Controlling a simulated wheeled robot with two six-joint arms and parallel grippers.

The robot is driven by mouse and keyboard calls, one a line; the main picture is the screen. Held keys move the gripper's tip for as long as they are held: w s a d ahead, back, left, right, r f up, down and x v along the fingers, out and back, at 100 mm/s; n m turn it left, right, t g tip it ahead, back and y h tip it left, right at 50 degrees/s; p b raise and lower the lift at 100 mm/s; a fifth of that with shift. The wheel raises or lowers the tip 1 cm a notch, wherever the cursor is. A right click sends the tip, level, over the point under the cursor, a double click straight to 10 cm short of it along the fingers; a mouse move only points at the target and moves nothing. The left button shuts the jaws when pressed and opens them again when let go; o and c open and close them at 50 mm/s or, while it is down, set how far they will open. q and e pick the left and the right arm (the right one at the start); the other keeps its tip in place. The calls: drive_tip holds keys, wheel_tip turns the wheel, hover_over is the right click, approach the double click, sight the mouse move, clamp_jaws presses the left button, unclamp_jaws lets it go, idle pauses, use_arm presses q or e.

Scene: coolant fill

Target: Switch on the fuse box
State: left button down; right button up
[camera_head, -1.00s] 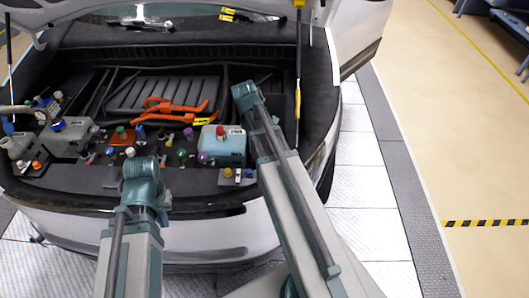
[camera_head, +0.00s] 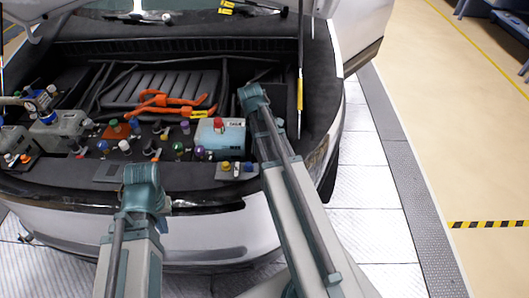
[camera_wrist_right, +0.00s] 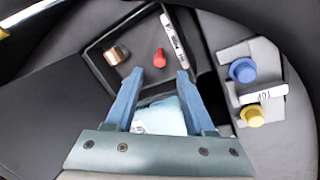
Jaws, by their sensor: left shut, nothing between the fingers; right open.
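In the right wrist view a dark open box (camera_wrist_right: 118,40) holds a red knob (camera_wrist_right: 159,57) and a copper-coloured part (camera_wrist_right: 117,55). A white label (camera_wrist_right: 175,40) on its edge is too small to read surely; this may be the fuse box. My right gripper (camera_wrist_right: 158,77) is open, with its fingertips near the red knob and nothing seen held. In the head view my left gripper (camera_head: 141,178) is shut and empty, at the bay's front edge. My right wrist (camera_head: 253,98) is over the bay's right side; its fingers are hidden there.
A light blue box (camera_head: 207,140) with a red cap stands left of my right arm. A small panel (camera_head: 249,176) carries yellow and blue knobs. An orange cable (camera_head: 170,101), grey boxes and several coloured caps crowd the bay. A yellow-black rod (camera_head: 299,90) stands at right.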

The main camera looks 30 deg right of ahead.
drive_tip(key=b+x, duration=0.4)
drive_tip(key=x, duration=0.2)
drive_tip(key=shift+b, duration=0.4)
clamp_jaws()
